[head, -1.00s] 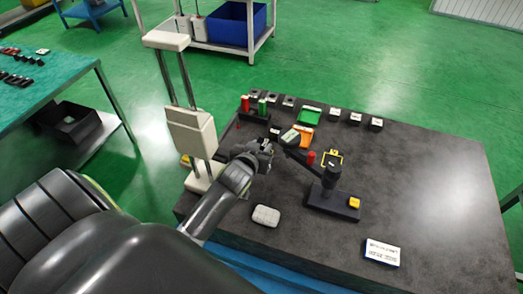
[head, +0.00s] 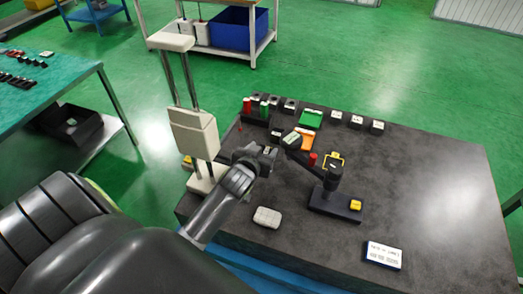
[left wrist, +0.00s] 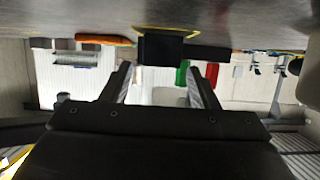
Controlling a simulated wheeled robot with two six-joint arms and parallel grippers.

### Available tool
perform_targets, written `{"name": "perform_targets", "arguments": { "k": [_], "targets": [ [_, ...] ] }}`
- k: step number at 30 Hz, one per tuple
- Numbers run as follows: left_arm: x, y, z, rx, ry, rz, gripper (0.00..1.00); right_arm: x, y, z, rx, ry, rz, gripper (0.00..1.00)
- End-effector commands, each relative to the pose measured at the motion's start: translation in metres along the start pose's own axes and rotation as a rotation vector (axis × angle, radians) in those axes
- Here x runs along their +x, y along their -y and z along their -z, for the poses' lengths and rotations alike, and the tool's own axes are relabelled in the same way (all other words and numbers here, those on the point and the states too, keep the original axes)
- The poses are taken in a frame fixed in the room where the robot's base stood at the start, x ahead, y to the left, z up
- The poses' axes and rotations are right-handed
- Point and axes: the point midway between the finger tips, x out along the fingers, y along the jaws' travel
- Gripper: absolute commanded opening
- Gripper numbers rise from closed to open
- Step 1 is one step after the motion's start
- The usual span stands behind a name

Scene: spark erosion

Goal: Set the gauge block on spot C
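My left gripper (head: 268,156) is over the near left part of the dark table, beside the black stand. In the left wrist view its two fingers (left wrist: 160,84) are apart, with nothing held between them. That view is upside down, with the tabletop along its top. A black block with a yellow edge (left wrist: 166,48) shows beyond the fingertips. I cannot tell for sure which thing is the gauge block. Several small dark blocks with pale tops (head: 356,121) stand along the far edge; their marks are too small to read, so spot C cannot be made out.
A black stand (head: 335,200) with a yellow button is right of my gripper. Red and green cylinders (head: 264,108), a green tray (head: 311,118) and an orange tray (head: 306,137) lie beyond. A pale box (head: 267,217) is nearer.

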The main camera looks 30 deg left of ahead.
Motion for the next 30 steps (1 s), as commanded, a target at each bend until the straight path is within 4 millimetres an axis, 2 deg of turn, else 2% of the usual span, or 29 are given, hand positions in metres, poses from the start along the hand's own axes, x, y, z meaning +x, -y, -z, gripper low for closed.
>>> {"name": "perform_targets", "arguments": {
  "k": [1,6,10,11,30],
  "targets": [
    [0.001,0.001,-0.014,-0.010,0.028,0.004,0.54,0.002,0.000,0.000,0.000,0.000,0.000,0.36],
    [0.000,0.001,-0.013,-0.012,0.028,0.003,0.54,0.001,0.000,0.000,0.000,0.001,0.000,0.36],
    [-0.005,0.001,0.001,-0.011,0.027,0.003,0.54,-0.007,0.000,0.000,0.000,0.001,0.000,0.36],
    [-0.008,0.001,-0.003,-0.011,0.029,0.004,0.54,-0.003,0.000,0.000,0.000,0.001,0.001,0.36],
    [-0.108,0.000,0.004,-0.007,0.014,0.003,0.54,0.012,0.004,-0.002,0.001,0.001,0.003,0.36]
  ]
}}
